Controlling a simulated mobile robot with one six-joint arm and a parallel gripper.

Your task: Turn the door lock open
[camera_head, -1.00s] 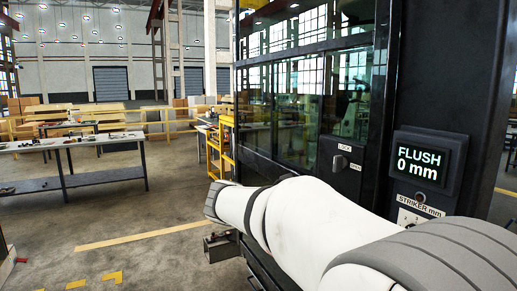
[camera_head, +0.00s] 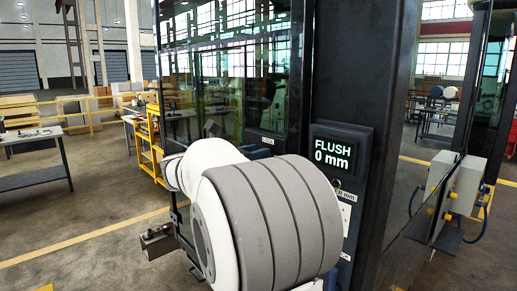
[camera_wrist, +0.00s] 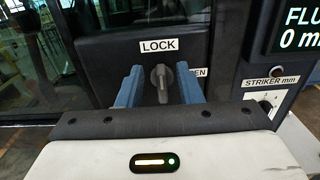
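The door lock is a small grey turn knob (camera_wrist: 161,84) on a dark plate (camera_wrist: 105,55) in the wrist view. It stands about upright below a white LOCK label (camera_wrist: 159,46). A second label (camera_wrist: 198,73), of which only the end "EN" shows, is to its right, partly covered by a finger. My gripper (camera_wrist: 159,70) is open, with one blue finger on each side of the knob. Gaps show between fingers and knob; I cannot tell how deep they reach.
A display (camera_head: 334,152) reading FLUSH 0 mm is on the dark post right of the lock. A STRIKER mm dial plate (camera_wrist: 268,95) is below it. Glass panels (camera_head: 220,85) are behind my arm. A grey workbench (camera_head: 35,165) stands far left, with open floor before it.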

